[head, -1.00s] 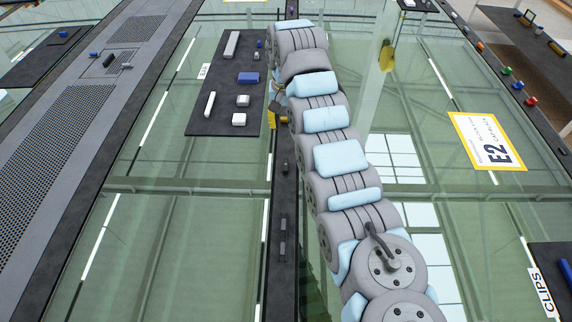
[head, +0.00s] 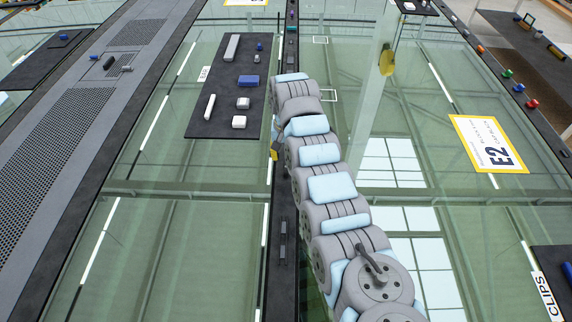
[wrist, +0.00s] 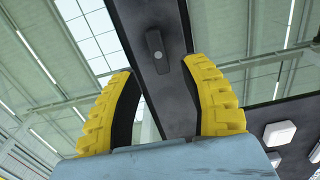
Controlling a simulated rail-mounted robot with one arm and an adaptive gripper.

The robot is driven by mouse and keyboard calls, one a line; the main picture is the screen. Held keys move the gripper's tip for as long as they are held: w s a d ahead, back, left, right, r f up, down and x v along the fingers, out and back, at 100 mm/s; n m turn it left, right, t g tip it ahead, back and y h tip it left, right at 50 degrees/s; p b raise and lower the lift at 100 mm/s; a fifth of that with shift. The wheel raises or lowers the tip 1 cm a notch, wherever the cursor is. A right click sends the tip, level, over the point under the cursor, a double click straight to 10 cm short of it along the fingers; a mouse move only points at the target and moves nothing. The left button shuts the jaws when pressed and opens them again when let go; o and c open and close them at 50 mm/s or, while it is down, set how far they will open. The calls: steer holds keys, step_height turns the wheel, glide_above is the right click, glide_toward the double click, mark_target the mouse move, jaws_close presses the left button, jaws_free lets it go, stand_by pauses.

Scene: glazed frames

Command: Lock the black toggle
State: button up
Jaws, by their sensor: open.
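My gripper (wrist: 166,95) is open, its two yellow-padded fingers apart with nothing between the pads. In the wrist view a small dark toggle (wrist: 157,50) sits on a black rail (wrist: 171,105), a little beyond the fingertips and near the gap between them. It looks roughly in line with the rail; whether it is locked I cannot tell. In the head view my gripper (head: 274,150) shows only as a bit of yellow beside the black rail (head: 283,290), mostly hidden by my arm. The toggle seen by the wrist cannot be made out there.
Two dark fittings (head: 283,228) sit nearer on the rail. A dark board (head: 210,125) with white and blue blocks lies left of it. A grey panel (head: 70,130) with a black handle (head: 108,62) is further left. Green glass panes (head: 180,245) flank the rail.

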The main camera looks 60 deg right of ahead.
mark_target(286, 165)
steer(key=shift+f, duration=2.35)
jaws_close()
